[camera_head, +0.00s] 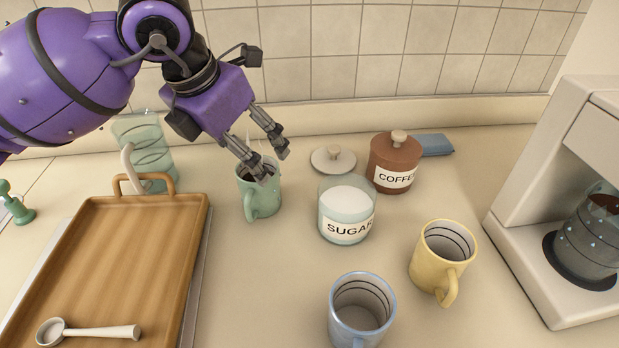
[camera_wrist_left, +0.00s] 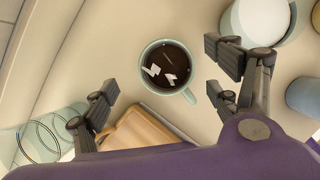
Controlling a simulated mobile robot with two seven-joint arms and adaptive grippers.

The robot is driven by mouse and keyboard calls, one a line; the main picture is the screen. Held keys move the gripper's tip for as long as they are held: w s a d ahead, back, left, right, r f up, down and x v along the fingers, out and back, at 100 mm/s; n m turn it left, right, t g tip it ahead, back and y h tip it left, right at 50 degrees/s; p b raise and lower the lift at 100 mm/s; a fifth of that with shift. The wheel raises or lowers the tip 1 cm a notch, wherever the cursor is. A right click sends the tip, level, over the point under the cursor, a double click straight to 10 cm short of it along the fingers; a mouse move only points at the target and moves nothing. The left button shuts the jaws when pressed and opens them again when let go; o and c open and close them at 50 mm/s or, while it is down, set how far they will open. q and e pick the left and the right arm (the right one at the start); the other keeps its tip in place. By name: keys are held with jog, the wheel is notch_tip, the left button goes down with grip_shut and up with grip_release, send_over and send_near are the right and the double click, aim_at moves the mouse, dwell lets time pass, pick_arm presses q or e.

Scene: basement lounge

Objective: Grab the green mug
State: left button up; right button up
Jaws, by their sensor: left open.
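The green mug (camera_head: 262,195) stands upright on the counter between the wooden tray and the sugar jar. In the left wrist view the mug (camera_wrist_left: 146,81) shows from above, full of dark liquid with pale glints on it. Its handle points to the lower right there. My left gripper (camera_head: 269,163) is open above the mug, with its fingers partly in front of the rim in the head view. In the wrist view the open fingers (camera_wrist_left: 160,90) lie on either side of the mug, apart from it. My right gripper is not in view.
A wooden tray (camera_head: 187,215) with a scoop (camera_head: 85,331) is at left, a glass pitcher (camera_head: 160,131) behind it. The sugar jar (camera_head: 345,213), coffee jar (camera_head: 390,160), yellow mug (camera_head: 432,273) and blue mug (camera_head: 340,318) stand to the right. A coffee maker (camera_head: 525,200) is far right.

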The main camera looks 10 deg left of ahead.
aim_at(257, 194)
pick_arm(q)
jog(key=shift+n, duration=0.5)
jog(key=f, duration=0.4)
jog(key=d+f, duration=0.1)
jog(key=f, duration=0.1)
jog(key=shift+w+f, duration=0.1)
jog(key=shift+f, duration=0.15)
jog(key=shift+w+f, duration=0.2)
jog(key=shift+f, duration=0.2)
jog(key=c, duration=1.7)
jog(key=shift+c, duration=0.2)
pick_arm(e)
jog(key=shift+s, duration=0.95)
pick_arm(q)
jog(key=shift+w+r, duration=0.1)
jog(key=shift+r, duration=0.05)
